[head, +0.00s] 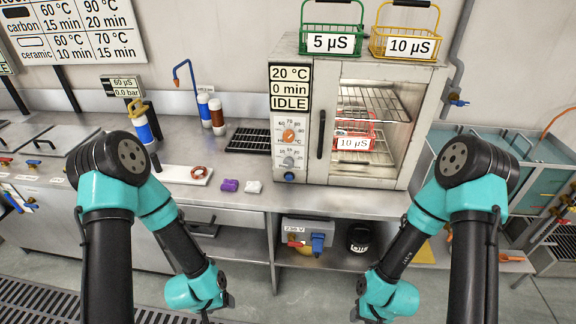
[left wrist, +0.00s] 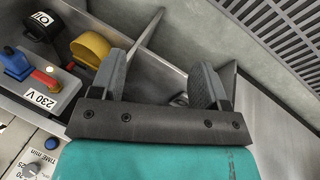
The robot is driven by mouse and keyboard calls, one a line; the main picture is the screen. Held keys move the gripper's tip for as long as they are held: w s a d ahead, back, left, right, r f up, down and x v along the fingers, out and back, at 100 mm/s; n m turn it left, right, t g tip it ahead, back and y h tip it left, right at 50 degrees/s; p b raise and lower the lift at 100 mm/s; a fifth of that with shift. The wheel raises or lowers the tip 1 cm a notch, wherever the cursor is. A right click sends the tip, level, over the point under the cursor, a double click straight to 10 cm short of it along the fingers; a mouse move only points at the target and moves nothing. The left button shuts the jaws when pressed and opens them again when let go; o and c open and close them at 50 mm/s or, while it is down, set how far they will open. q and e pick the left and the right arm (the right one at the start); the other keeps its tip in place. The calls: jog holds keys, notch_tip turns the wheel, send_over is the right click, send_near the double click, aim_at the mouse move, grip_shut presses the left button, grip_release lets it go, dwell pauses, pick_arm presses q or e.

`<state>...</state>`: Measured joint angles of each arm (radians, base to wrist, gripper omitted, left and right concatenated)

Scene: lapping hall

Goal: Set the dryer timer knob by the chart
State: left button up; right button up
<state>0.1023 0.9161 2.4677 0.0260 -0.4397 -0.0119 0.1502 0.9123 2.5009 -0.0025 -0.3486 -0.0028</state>
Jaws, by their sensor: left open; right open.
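The dryer (head: 432,115) stands on the bench, its display (head: 290,88) reading 20 °C, 0 min, IDLE. Below it, the grey timer knob (head: 288,162) sits under an orange temperature knob (head: 289,136). The timer knob also shows at the lower left of the left wrist view (left wrist: 32,169). The chart (head: 85,30) on the wall lists temperatures and minutes for carbon and ceramic; its left part is cut off. My left gripper (left wrist: 160,80) is open and empty, low in front of the bench. My right gripper (head: 358,311) is low at the right, open; its fingers are barely visible.
A red basket (head: 354,142) labelled 10 µS is inside the dryer. Green (head: 331,42) and yellow (head: 406,46) baskets stand on top. A dark door handle (head: 321,133) is right of the knobs. A 230 V box (head: 308,229) is on the shelf below.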

aim_at(288, 164)
pick_arm(q)
jog(key=w+d+r+t, duration=0.4)
jog(key=w, duration=0.4)
jog(key=w+d+r+t, duration=0.3)
jog(key=w+d+r, duration=0.1)
jog(key=w, duration=0.5)
jog(key=w+d+r+t+y, duration=0.1)
jog(key=w+d+r+t, duration=0.3)
jog(key=r, duration=0.3)
jog(key=w+d+r+t, duration=0.3)
jog(key=d+r+t, duration=0.1)
jog(key=d+r, duration=0.3)
jog(key=shift+w+d+r+t+y, duration=0.2)
jog(key=shift+w+r+t+y, duration=0.2)
jog(key=shift+r, duration=0.2)
jog(key=w, duration=0.5)
jog(key=w+d, duration=0.1)
jog(key=w, duration=0.5)
jog(key=w+d, duration=0.1)
jog(key=w, duration=0.5)
jog(key=shift+w, duration=0.15)
jog(key=shift+c, duration=0.5)
